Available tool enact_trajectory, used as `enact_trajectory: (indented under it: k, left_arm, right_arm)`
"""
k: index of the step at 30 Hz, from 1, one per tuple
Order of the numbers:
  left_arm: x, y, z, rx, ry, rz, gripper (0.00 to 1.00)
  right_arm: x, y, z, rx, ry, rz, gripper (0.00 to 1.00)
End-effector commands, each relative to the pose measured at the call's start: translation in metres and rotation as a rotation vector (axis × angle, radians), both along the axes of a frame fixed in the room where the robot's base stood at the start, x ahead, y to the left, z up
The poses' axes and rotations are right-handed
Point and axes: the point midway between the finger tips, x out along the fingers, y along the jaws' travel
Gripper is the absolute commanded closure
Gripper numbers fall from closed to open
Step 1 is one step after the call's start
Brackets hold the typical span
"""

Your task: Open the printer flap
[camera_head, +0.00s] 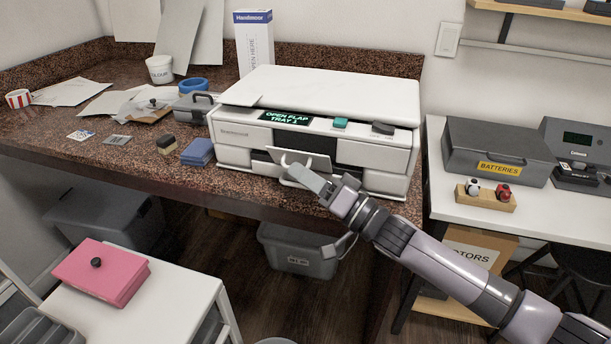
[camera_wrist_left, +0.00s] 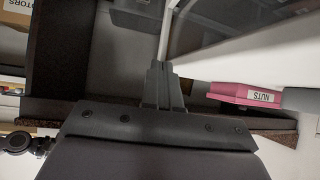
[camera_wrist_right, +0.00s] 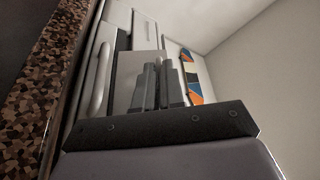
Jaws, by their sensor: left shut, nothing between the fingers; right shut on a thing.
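The white printer (camera_head: 320,95) stands on the granite counter, with a lit display reading "OPEN FLAP TRAY" and a digit. Its small pale flap (camera_head: 313,161) is at the middle of the front and looks tilted outward. My right gripper (camera_head: 290,164) is at the flap's left part, shut on it. In the right wrist view the closed fingers (camera_wrist_right: 160,82) are in front of a grey panel, and the exact contact is hidden. My left gripper (camera_wrist_left: 163,82) shows only in the left wrist view, shut and empty.
A grey bin (camera_head: 295,255) is below the counter. A side table with a batteries case (camera_head: 495,150) is at the right. A pink box (camera_head: 100,272) sits on a white table.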

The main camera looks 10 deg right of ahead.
Motion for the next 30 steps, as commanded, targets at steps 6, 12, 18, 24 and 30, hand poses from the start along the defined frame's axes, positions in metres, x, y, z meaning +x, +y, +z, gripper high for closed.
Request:
enact_trajectory:
  k: [6, 12, 18, 24, 30]
  left_arm:
    - [0.001, -0.001, -0.001, -0.005, -0.001, -0.001, 1.0]
    - [0.002, -0.002, 0.002, -0.006, -0.004, -0.001, 1.0]
    - [0.002, -0.002, 0.002, -0.003, -0.006, -0.007, 1.0]
    - [0.019, -0.009, 0.003, -0.03, 0.003, -0.001, 1.0]
    - [0.067, -0.031, 0.011, -0.111, 0.037, 0.001, 1.0]
  right_arm:
    - [-0.002, 0.003, -0.002, -0.014, -0.029, 0.003, 1.0]
    - [-0.002, 0.003, -0.002, -0.015, -0.031, 0.003, 1.0]
    - [-0.002, 0.003, -0.003, -0.015, -0.029, 0.004, 1.0]
    - [-0.002, 0.003, -0.003, -0.015, -0.028, 0.004, 1.0]
    - [-0.002, 0.003, -0.003, -0.014, -0.028, 0.004, 1.0]
